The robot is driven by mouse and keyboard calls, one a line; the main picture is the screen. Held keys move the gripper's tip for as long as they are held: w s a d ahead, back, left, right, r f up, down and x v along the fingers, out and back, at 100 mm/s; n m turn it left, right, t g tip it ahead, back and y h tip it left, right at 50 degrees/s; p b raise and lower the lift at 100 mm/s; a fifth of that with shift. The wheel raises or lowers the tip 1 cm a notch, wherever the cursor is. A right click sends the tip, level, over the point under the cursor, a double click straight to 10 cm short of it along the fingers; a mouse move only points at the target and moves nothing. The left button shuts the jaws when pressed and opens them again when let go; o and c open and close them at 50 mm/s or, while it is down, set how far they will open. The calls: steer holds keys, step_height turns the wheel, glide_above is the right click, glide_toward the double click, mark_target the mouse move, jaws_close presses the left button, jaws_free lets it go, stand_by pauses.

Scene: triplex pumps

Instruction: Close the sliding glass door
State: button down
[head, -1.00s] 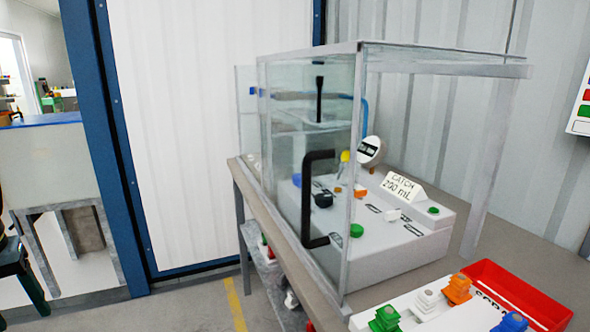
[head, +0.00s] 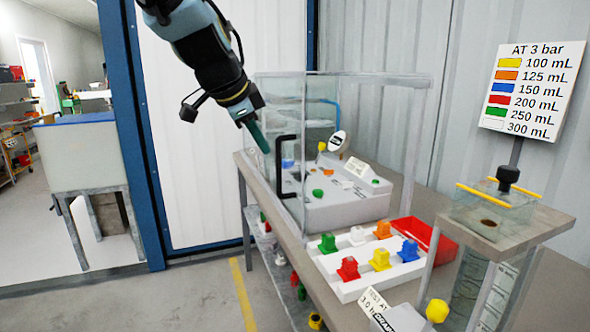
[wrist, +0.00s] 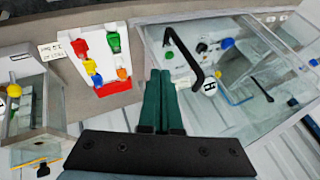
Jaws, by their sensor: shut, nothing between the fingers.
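The glass enclosure (head: 370,76) stands on the bench. Its clear glass door (head: 268,112) has a black bracket-shaped handle (head: 279,168) and covers the enclosure's left part in the head view; the right part looks uncovered. The handle also shows in the wrist view (wrist: 184,55). My gripper (head: 263,147) is above and left of the handle, with its green fingers pointing down. In the wrist view, the fingers (wrist: 160,73) are together and empty, left of the handle. I cannot tell the exact gap between fingertips and handle; no contact is clear.
Inside are a grey panel (head: 345,210) and a round gauge (head: 337,141). A clear tank (head: 487,280) stands farther right. Floor left of the bench is free.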

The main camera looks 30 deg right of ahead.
mark_target(277, 164)
steer(key=p+x, duration=0.1)
steer(key=x, duration=0.2)
steer(key=w+p+x, duration=0.1)
steer(key=x, duration=0.3)
steer(key=w+r+p+x, duration=0.1)
steer(key=p+x, duration=0.1)
steer(key=x, duration=0.2)
steer(key=shift+w+d, duration=0.2)
steer(key=shift+d, duration=0.05)
steer(key=shift+w+d, duration=0.2)
steer(key=shift+w, duration=0.35)
